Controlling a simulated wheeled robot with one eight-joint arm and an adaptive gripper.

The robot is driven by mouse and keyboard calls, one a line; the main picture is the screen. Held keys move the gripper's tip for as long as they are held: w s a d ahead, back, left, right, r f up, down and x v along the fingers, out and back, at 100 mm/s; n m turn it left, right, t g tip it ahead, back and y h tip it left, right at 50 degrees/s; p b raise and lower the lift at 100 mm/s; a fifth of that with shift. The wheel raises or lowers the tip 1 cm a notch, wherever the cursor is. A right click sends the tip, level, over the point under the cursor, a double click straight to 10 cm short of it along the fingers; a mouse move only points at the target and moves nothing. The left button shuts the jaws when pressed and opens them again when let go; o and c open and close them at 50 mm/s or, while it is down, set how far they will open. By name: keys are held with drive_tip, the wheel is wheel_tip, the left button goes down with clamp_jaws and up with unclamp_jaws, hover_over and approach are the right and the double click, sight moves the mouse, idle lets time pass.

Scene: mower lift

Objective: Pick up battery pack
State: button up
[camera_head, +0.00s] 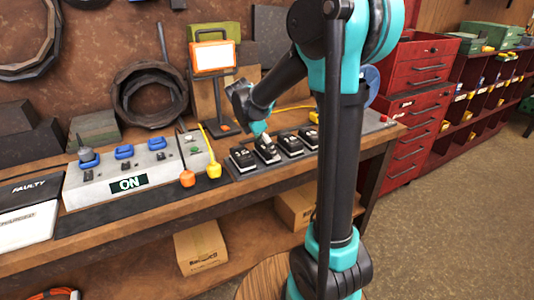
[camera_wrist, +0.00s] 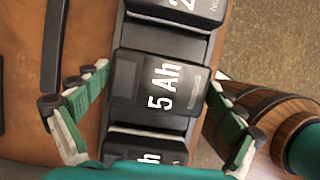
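Several black battery packs stand in a row on a dark tray on the bench. One pack (camera_head: 267,152) is under my gripper (camera_head: 262,135) in the head view, and its neighbours stand on either side. In the wrist view the pack labelled "5 Ah" (camera_wrist: 155,85) lies between the spread green fingers of my gripper (camera_wrist: 157,80). The fingers are wide apart, with gaps on both sides of the pack. My gripper is open and holds nothing. Fingertip height above the tray is hard to tell.
Neighbouring packs (camera_wrist: 190,8) stand close to the "5 Ah" pack. Boxes marked "FAULTY" (camera_head: 30,188) and charged lie further left. A work lamp (camera_head: 212,57) stands behind.

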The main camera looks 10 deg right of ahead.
drive_tip(key=c, duration=1)
drive_tip(key=shift+r, duration=0.1)
wheel_tip(320, 180, up, 20)
drive_tip(key=shift+f, duration=0.1)
